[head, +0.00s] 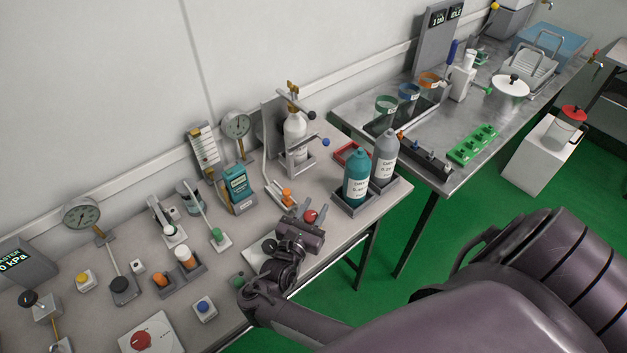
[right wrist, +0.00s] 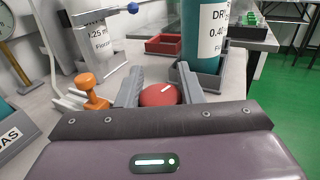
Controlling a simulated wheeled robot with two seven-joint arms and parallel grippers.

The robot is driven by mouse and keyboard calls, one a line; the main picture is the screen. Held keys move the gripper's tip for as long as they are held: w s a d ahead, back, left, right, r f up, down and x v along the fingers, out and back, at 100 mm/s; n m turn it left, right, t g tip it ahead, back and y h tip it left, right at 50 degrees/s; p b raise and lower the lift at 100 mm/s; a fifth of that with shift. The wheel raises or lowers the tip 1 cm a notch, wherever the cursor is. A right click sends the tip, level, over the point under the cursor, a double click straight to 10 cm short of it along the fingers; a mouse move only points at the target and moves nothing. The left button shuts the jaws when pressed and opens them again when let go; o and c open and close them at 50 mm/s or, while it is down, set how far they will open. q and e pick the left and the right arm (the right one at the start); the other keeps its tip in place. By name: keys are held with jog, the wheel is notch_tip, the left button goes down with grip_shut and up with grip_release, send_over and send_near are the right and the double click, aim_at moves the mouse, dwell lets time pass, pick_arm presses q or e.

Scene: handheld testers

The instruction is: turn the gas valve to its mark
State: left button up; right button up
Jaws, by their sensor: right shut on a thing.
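A round red knob (right wrist: 158,95) with a short white line on top sits between the two grey fingers of my right gripper (right wrist: 157,90) in the right wrist view. I take it to be the gas valve. The fingers are shut on its sides. In the head view the knob (head: 310,216) shows at the tips of my right gripper (head: 311,213), near the front edge of the left bench. The gripper and wrist hide much of the knob's base, and I cannot make out the mark. My left gripper is not in view.
An orange valve knob (head: 287,196) stands just left of the gripper. A teal box (head: 237,186) is behind left. Green floor lies beyond the bench's front edge.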

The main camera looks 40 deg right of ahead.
jog(key=o, duration=1)
jog(key=shift+c, duration=0.2)
notch_tip(320, 180, up, 10)
jog(key=p, duration=0.3)
jog(key=shift+f, duration=0.25)
notch_tip(320, 180, up, 10)
jog(key=p, duration=1)
jog(key=shift+r, duration=0.25)
